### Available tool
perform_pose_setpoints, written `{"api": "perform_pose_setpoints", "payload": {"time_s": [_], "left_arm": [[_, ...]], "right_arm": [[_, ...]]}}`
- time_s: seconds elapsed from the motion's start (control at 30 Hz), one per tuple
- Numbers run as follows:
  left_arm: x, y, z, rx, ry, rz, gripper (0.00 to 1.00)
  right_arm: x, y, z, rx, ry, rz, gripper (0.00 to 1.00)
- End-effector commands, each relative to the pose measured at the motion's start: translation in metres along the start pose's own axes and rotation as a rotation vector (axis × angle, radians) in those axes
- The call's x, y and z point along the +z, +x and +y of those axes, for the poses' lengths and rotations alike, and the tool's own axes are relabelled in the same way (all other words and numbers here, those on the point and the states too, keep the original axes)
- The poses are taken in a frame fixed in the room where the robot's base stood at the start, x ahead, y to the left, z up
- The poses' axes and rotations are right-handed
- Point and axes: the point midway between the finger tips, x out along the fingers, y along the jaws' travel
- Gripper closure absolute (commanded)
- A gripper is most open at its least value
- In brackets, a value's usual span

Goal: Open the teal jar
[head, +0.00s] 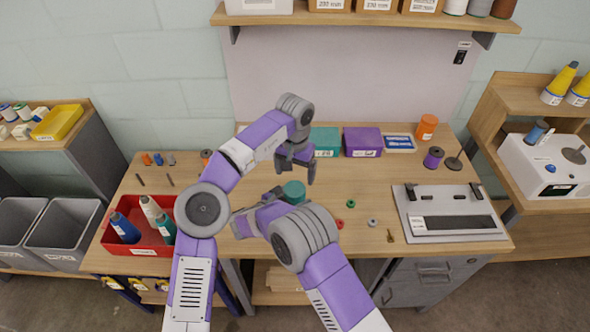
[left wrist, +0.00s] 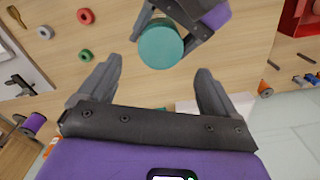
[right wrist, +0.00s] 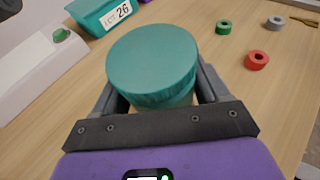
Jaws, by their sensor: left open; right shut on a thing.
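The teal jar (head: 294,190) stands near the middle of the table with its round teal lid on top. My right gripper (right wrist: 155,95) is shut around the jar's body, below the lid, in the right wrist view. The jar also shows in the left wrist view (left wrist: 160,46) between the right gripper's fingers. My left gripper (head: 296,172) is open and empty above and behind the jar in the head view. Its two fingers spread wide in the left wrist view (left wrist: 152,88), apart from the lid.
A teal box (head: 325,141) and a purple box (head: 362,141) stand at the back. Small red (head: 339,223), green (head: 350,203) and grey (head: 372,222) rings lie right of the jar. A red tray (head: 138,240) with spools is at left, a grey device (head: 450,222) at right.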

Motion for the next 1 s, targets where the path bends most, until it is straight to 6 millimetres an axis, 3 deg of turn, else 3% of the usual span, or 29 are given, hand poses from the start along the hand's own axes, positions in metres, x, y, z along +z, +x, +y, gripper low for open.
{"api": "perform_pose_setpoints", "payload": {"time_s": [0.2, 0.4, 0.77, 1.0], "left_arm": [[0.001, 0.036, -0.001, 0.0, -0.002, -0.003, 0.08], [0.001, 0.058, 0.0, 0.001, -0.003, -0.002, 0.08], [0.0, 0.064, 0.0, 0.001, -0.004, 0.0, 0.08], [0.0, 0.063, 0.0, 0.001, -0.004, 0.0, 0.44]], "right_arm": [[0.0, 0.0, 0.0, 0.001, 0.0, 0.0, 1.0], [0.0, 0.0, 0.0, 0.001, 0.0, 0.0, 1.0], [0.0, 0.0, 0.0, 0.0, 0.0, 0.0, 1.0], [0.0, 0.0, 0.0, 0.0, 0.0, 0.0, 1.0]]}}
